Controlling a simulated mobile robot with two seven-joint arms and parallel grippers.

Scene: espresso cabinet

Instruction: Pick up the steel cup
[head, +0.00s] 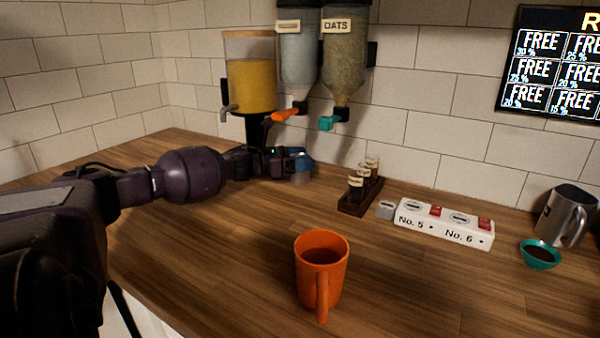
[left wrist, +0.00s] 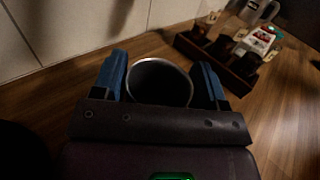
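The steel cup, grey with a round bright rim and a dark inside, is between the two blue fingers of my left gripper (left wrist: 162,78) in the left wrist view (left wrist: 160,62). In the head view my left gripper (head: 297,160) is at the back of the counter, under the dispensers, and the lower part of the cup (head: 302,178) shows below the fingers. The fingers lie close on both sides of the cup. I cannot tell whether they press on it. The cup looks upright; its base is hard to make out. My right gripper is not in view.
A dark wooden rack (head: 362,192) with small jars stands right of the cup. An orange mug (head: 321,270) stands front centre. A white switch box (head: 445,222), a teal bowl (head: 540,254) and a metal pitcher (head: 566,215) are at right. Dispensers (head: 250,85) hang above the gripper.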

